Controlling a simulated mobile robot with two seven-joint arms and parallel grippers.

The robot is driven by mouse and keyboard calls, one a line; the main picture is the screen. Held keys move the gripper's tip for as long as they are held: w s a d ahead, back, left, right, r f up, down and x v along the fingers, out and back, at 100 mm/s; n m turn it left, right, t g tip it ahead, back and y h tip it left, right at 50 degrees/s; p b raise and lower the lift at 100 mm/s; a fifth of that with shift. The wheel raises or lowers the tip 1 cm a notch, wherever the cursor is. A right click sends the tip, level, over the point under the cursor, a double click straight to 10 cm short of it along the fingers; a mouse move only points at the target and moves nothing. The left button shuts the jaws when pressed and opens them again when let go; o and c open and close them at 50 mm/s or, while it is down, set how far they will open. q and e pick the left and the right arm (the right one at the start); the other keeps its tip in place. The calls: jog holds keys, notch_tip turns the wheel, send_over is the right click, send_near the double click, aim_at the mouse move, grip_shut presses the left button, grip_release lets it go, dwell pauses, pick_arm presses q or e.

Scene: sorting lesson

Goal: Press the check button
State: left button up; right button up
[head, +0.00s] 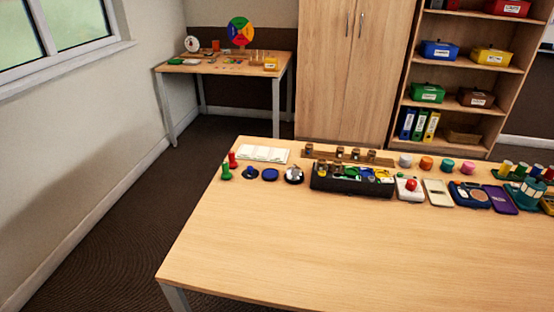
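A red push button (411,184) on a white box (409,196) stands on the near table, just right of the black tray; it is the only thing here that looks like a check button, but I can read no label on it. Its top looks uncovered. Neither of my grippers is in view.
The near table (330,250) is bare along its front half. Around the button are a black tray (350,188) of small parts, a silver bell (294,174), a cream flat case (437,192), a blue case (469,195) and coloured cylinders (426,163) behind.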

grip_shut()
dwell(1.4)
